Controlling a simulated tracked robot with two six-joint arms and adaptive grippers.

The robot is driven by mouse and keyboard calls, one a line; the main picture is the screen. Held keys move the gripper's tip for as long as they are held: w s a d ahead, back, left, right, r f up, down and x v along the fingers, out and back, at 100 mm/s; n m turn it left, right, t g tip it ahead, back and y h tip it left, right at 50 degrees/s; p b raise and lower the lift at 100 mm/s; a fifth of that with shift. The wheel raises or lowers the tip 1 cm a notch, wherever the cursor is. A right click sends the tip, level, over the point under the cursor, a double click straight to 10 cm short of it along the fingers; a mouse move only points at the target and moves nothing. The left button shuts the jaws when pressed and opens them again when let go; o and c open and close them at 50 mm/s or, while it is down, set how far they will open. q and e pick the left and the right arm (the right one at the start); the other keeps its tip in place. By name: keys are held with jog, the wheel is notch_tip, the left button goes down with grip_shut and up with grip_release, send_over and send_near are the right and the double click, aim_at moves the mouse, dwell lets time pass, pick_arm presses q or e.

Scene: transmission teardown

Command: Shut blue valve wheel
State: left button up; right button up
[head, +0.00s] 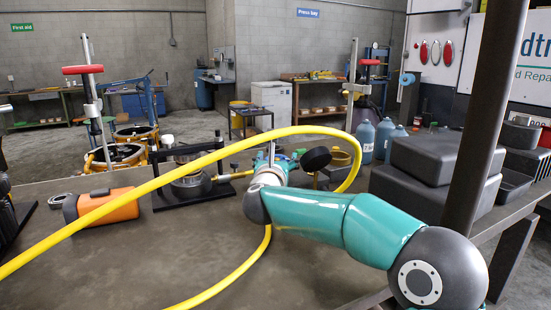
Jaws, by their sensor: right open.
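My right arm reaches in from the lower right across the bench. Its gripper (271,155) is at the far side of the bench, small and partly behind the yellow hose, and it is open. Blue-teal parts show around it, but I cannot clearly make out the blue valve wheel among them; my wrist and the hose hide part of that spot. A brass pipe (240,175) runs from the left towards the gripper. A black round part (316,159) is just right of it. My left gripper is not in view.
A yellow hose (150,186) arches across the bench. An orange-and-grey cylinder (108,206) and a black-based fixture (190,188) stand left of my arm. Dark cases (430,185) and a dark post (485,120) are on the right. The front-middle bench top (150,265) is largely clear.

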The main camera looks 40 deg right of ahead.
jog(key=shift+c, duration=0.2)
jog(key=c, duration=0.8)
jog(key=shift+c, duration=0.2)
